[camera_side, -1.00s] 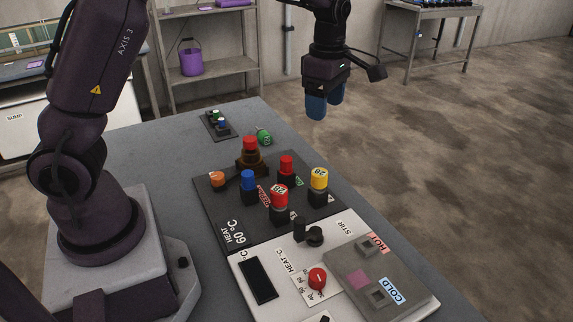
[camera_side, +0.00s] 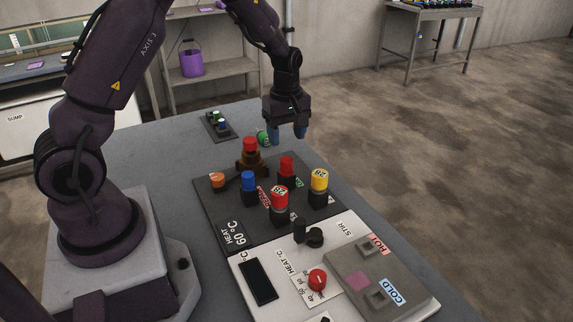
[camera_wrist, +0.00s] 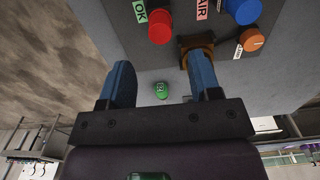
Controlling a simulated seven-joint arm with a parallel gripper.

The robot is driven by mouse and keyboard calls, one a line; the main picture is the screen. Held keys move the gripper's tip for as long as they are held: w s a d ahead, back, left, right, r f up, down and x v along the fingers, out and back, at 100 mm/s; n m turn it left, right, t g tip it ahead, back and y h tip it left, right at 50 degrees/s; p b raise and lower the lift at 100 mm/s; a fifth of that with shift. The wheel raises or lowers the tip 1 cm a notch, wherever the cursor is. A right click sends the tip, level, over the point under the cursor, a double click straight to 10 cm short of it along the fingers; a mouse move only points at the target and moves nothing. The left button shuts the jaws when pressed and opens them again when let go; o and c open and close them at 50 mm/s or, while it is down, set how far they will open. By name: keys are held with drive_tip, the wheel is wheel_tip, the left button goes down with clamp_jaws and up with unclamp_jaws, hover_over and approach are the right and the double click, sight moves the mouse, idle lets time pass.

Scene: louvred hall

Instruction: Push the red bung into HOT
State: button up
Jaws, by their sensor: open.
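Several red-topped parts stand on the dark panel, and I cannot tell for certain which is the bung. One red top (camera_side: 250,143) sits on a brown base (camera_side: 252,160) at the panel's far end. Another red top (camera_side: 287,163) stands beside it, and a red cap (camera_side: 280,191) with a number is nearer. The HOT label (camera_side: 378,243) lies beside a square socket (camera_side: 363,248) on the grey plate. My gripper (camera_side: 286,133) is open and empty above the panel's far end. In the wrist view the right finger overlaps the brown base (camera_wrist: 195,45).
A small green bung-like piece (camera_wrist: 162,90) lies beyond the panel, between my fingers in the wrist view. Blue (camera_side: 248,181), yellow (camera_side: 319,180) and orange (camera_side: 217,180) parts crowd the panel. A COLD socket (camera_side: 377,296) is near HOT. A small rack (camera_side: 218,126) stands farther back.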

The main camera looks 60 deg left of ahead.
sight(286, 160)
drive_tip(key=shift+f, duration=4.35)
clamp_jaws()
